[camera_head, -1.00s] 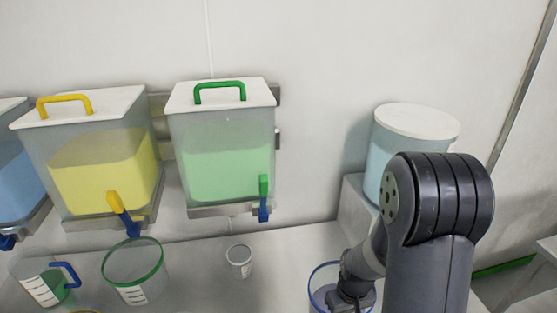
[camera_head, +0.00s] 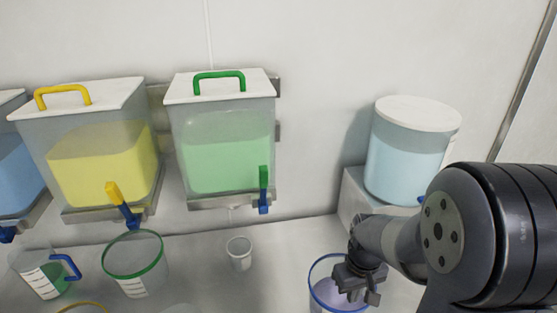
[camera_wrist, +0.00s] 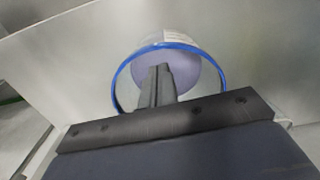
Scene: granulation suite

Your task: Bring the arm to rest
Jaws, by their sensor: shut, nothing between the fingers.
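My gripper (camera_head: 357,283) is at the lower right of the head view, at the end of my dark grey arm. It is over the near side of a clear container with a blue rim (camera_head: 318,270), which stands on the bench. In the wrist view my gripper (camera_wrist: 160,72) is shut, its fingers together with nothing between them. They overlap the blue-rimmed container (camera_wrist: 122,88), which has a purplish inside. I cannot tell whether the fingers are above the rim or inside it.
A yellow-filled bin (camera_head: 100,165) and a green-filled bin (camera_head: 225,150) hang on the wall. A round, light blue container (camera_head: 408,160) stands on a block behind my arm. A green-rimmed beaker (camera_head: 135,265), a small white cup (camera_head: 239,253) and a jug (camera_head: 38,275) stand on the bench.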

